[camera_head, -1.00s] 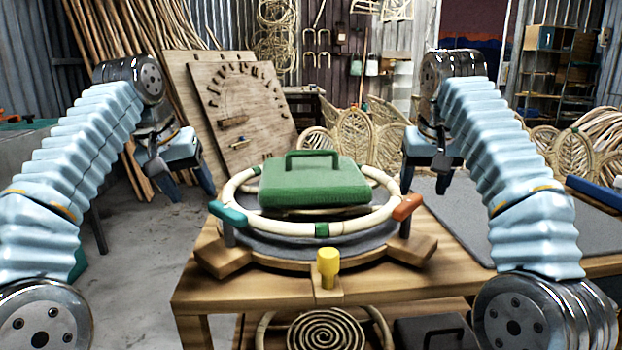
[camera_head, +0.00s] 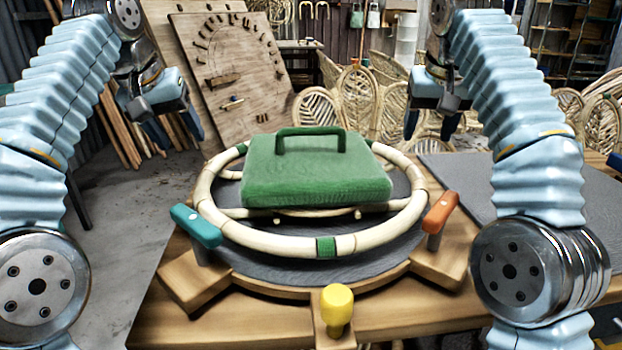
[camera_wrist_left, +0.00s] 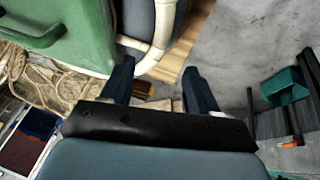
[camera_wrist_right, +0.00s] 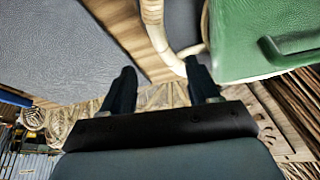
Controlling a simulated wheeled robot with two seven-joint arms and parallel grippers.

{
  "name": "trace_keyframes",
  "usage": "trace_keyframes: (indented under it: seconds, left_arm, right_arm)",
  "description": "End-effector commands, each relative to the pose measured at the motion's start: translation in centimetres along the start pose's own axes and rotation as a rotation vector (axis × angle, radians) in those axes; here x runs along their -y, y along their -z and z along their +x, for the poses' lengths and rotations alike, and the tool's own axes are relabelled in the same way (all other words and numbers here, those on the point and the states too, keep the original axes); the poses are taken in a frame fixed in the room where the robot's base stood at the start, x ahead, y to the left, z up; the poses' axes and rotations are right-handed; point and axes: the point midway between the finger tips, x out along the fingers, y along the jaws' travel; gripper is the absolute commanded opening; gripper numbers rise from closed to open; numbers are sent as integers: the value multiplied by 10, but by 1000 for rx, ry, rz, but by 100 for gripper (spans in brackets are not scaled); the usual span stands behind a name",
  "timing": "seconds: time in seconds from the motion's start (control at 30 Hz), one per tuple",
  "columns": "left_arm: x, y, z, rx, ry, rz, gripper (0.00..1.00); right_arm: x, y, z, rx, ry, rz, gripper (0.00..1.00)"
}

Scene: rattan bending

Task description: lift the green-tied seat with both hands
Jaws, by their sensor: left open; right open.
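The seat is a pale rattan ring (camera_head: 275,243) with green ties (camera_head: 326,247), resting on a round grey-topped wooden stand on the bench. A green block with a handle (camera_head: 315,170) sits within the ring and hides part of it. The ring also shows in the left wrist view (camera_wrist_left: 162,35) and the right wrist view (camera_wrist_right: 157,32). My left gripper (camera_head: 178,140) is open and empty, beyond and left of the ring. My right gripper (camera_head: 428,128) is open and empty, beyond and right of the ring. Neither touches the ring.
A teal-handled clamp (camera_head: 196,226) stands at the ring's left and an orange-handled one (camera_head: 441,212) at its right. A yellow knob (camera_head: 337,306) is in front. A grey mat (camera_head: 480,180) lies on the right of the bench. A pegged board (camera_head: 235,85) leans behind.

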Motion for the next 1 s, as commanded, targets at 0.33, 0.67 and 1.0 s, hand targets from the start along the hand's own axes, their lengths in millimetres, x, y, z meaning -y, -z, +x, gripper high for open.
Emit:
trace_keyframes:
  seconds: [0.33, 0.67, 1.0]
  left_arm:
    - [1, -1, 40, 3, 1, -1, 60]
    - [0, 0, 104, 2, 0, -1, 60]
    - [0, 0, 135, 0, 0, -1, 60]
  right_arm:
    - [-1, -1, 40, 5, -2, 0, 61]
    - [-1, -1, 104, 4, -1, 0, 61]
    - [0, 0, 135, 1, 0, 1, 61]
